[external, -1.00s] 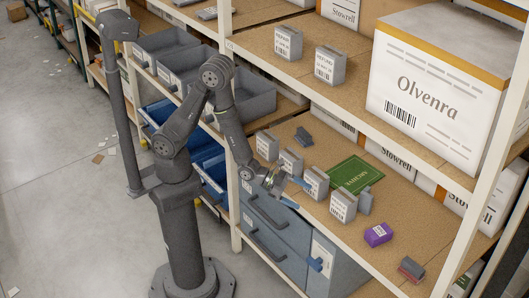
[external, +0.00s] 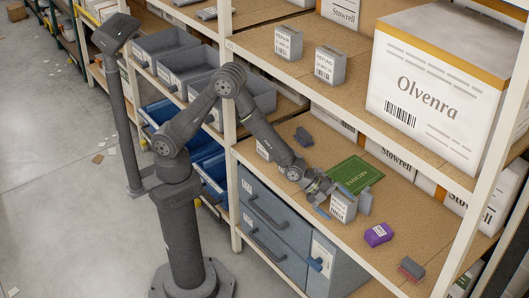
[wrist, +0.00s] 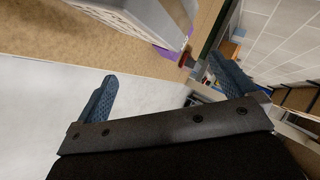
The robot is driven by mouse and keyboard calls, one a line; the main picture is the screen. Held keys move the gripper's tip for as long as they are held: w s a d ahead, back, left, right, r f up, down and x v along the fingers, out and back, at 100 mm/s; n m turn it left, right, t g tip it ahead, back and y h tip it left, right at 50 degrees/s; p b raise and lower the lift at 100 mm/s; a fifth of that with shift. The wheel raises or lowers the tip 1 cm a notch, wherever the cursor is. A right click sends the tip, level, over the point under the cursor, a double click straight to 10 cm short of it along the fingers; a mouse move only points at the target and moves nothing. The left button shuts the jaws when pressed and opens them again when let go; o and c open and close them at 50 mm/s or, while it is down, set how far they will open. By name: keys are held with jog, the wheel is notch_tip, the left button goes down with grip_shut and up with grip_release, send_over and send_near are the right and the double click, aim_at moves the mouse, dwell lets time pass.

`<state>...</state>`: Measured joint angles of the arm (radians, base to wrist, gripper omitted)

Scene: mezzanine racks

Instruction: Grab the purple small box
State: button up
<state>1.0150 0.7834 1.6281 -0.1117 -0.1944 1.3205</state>
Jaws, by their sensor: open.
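The purple small box (external: 378,235) lies on the brown shelf board at the lower right, with a white label on top. My gripper (external: 333,202) is open and empty, to the left of the purple box and apart from it. Its blue fingers are close to a grey labelled box (external: 343,208); I cannot tell if they touch. In the wrist view the two blue fingers of my gripper (wrist: 168,90) are spread wide. A sliver of purple (wrist: 166,53) shows there, mostly hidden behind a large pale box.
A green flat package (external: 357,174) lies behind my gripper. A red-and-grey block (external: 411,268) lies right of the purple box. A dark grey block (external: 303,137) lies further back. A white rack post (external: 484,190) and the upper shelf bound the space.

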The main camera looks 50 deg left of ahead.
jog(key=w+d+r+n+g+y, duration=0.2)
jog(key=w+d+r+n, duration=0.1)
jog(key=w+d, duration=0.35)
jog(key=n+g+y, duration=0.2)
jog(key=n+g, duration=0.1)
send_near(378, 230)
jog(key=x, duration=0.4)
jog(key=shift+w+d+f, duration=0.1)
jog(key=shift+d, duration=0.05)
jog(key=shift+x, duration=2.7)
jog(key=shift+c, duration=0.4)
jog(key=c, duration=0.7)
